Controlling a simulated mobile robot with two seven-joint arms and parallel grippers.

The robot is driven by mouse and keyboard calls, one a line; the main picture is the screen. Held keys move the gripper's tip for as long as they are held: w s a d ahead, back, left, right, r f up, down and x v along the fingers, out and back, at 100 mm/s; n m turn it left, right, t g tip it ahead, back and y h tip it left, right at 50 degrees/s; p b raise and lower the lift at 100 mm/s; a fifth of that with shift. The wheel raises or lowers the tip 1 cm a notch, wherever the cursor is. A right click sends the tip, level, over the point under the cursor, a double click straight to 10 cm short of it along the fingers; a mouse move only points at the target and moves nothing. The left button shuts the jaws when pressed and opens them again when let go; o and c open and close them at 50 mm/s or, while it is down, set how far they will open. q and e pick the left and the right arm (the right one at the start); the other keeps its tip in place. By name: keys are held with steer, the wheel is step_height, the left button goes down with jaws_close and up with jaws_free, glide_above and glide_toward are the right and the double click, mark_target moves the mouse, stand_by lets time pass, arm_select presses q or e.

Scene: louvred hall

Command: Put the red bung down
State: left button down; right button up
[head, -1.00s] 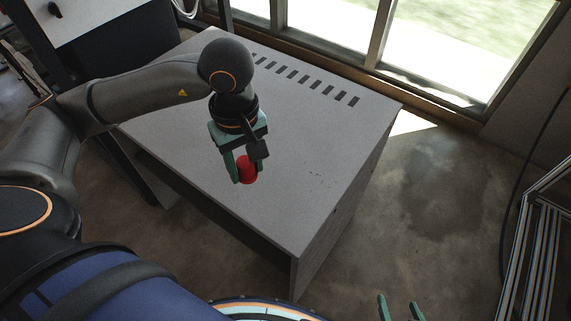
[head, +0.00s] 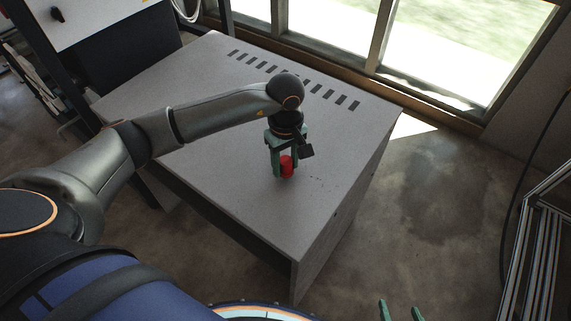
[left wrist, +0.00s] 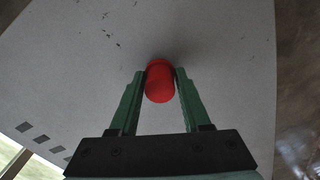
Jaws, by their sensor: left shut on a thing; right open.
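The red bung (head: 287,167) is between the fingers of my left gripper (head: 283,172), over the grey table top (head: 235,185). In the left wrist view the red bung (left wrist: 160,82) sits between the green fingertips of my left gripper (left wrist: 159,80), which are shut on it. A soft shadow lies on the table beside it; I cannot tell whether the bung touches the surface. My right gripper (head: 400,312) shows only its green fingertips at the bottom edge of the head view; they are apart and empty.
The table top around the bung is bare, with small dark specks (head: 318,181) to its right and a row of dark slots (head: 300,82) towards the window. The table's right edge and front corner drop to the concrete floor (head: 430,200). A metal frame (head: 535,250) stands at the right.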

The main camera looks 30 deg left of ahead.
arm_select(q)
steer(key=shift+f, duration=0.55)
steer(key=shift+f, duration=0.15)
steer(key=shift+c, duration=1.8)
jaws_free()
